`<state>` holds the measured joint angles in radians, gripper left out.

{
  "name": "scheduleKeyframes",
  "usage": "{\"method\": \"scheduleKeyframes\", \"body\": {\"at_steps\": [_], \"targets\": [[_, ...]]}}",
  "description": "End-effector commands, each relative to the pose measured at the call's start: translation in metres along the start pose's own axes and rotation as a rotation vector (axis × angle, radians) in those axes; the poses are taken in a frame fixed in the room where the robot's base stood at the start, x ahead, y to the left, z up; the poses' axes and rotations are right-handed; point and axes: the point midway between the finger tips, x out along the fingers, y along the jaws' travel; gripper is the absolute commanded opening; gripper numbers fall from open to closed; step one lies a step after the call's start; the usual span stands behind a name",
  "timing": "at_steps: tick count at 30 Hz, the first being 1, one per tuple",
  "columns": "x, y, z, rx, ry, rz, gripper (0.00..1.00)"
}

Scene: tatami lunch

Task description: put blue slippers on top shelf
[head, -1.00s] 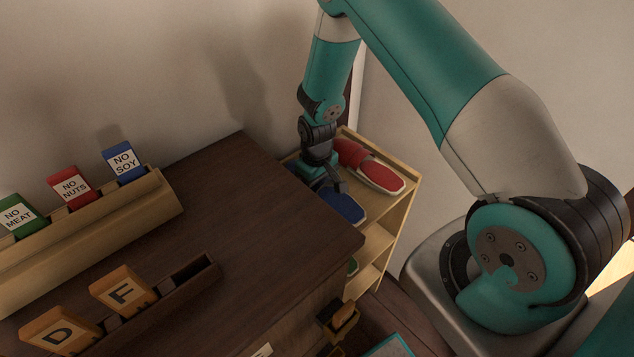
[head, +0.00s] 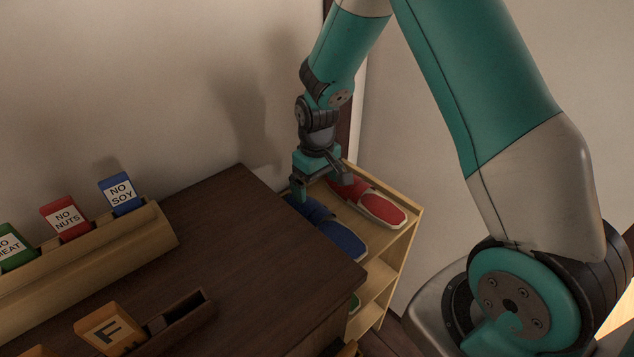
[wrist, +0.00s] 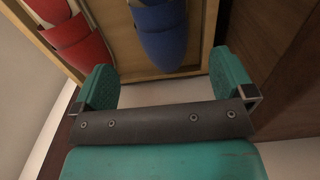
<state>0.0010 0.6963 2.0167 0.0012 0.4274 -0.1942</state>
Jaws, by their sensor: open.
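The blue slippers (head: 340,238) lie on the top board of a light wooden shelf (head: 408,228), beside the red slippers (head: 380,207). My gripper (head: 318,190) is open and empty, above the back end of the shelf over the slippers. In the wrist view the blue slippers (wrist: 160,35) are at the top centre, beyond the open fingers (wrist: 165,90), and the red slippers (wrist: 72,35) are at the upper left. The fingers are apart from the slippers in that view. Part of the blue pair is hidden by the dark cabinet edge in the head view.
A dark wooden cabinet (head: 250,250) stands close on the left of the shelf. It carries a rack of label cards (head: 100,245) and a letter holder (head: 180,312). A wall is behind. Something green (head: 354,303) sits on a lower shelf.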

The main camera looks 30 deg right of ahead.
Motion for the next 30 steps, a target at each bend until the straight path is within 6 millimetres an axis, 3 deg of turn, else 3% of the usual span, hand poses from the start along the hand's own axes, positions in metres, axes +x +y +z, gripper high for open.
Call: {"method": "scheduleKeyframes", "body": {"at_steps": [5,8,12,16,18,22,25,30], "targets": [[-0.032,-0.018,0.005,-0.023,0.021,-0.026,1.00],[-0.074,-0.050,0.019,-0.069,0.054,-0.077,1.00],[-0.141,-0.108,0.068,-0.170,0.098,-0.175,1.00],[-0.184,-0.151,0.127,-0.274,0.125,-0.254,1.00],[-0.198,-0.167,0.156,-0.325,0.133,-0.286,1.00],[-0.212,-0.184,0.195,-0.391,0.143,-0.323,1.00],[-0.216,-0.189,0.210,-0.416,0.143,-0.336,1.00],[-0.216,-0.191,0.213,-0.421,0.142,-0.340,1.00]]}}
